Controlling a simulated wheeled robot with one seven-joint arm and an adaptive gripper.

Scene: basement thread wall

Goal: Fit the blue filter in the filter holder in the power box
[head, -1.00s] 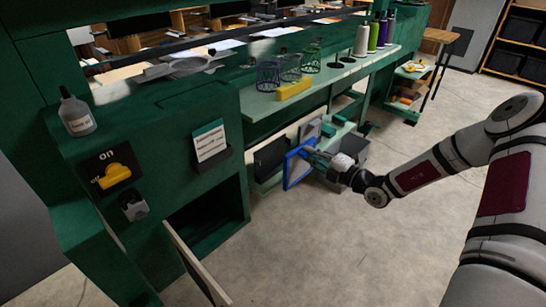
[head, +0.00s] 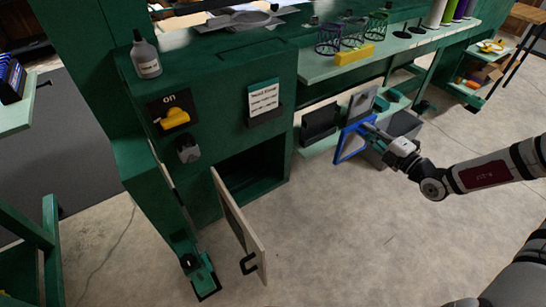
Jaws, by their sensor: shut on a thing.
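The blue filter (head: 351,143), a square panel with a blue rim, is held upright and tilted at centre right, in front of the workbench's lower shelf. My gripper (head: 374,132) is shut on its right side; the fingertips are small and partly hidden at this distance. The green power box (head: 215,85) stands left of them, well apart from the filter. Its low dark opening (head: 252,172) shows, with a pale door (head: 240,228) swung open toward me. I cannot make out the filter holder in the dark interior.
A yellow "on" switch (head: 174,118), a padlock (head: 188,150) and a card holder (head: 263,104) are on the box front. A bottle (head: 145,56) stands on top. Bare floor (head: 335,240) lies between the open door and my arm.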

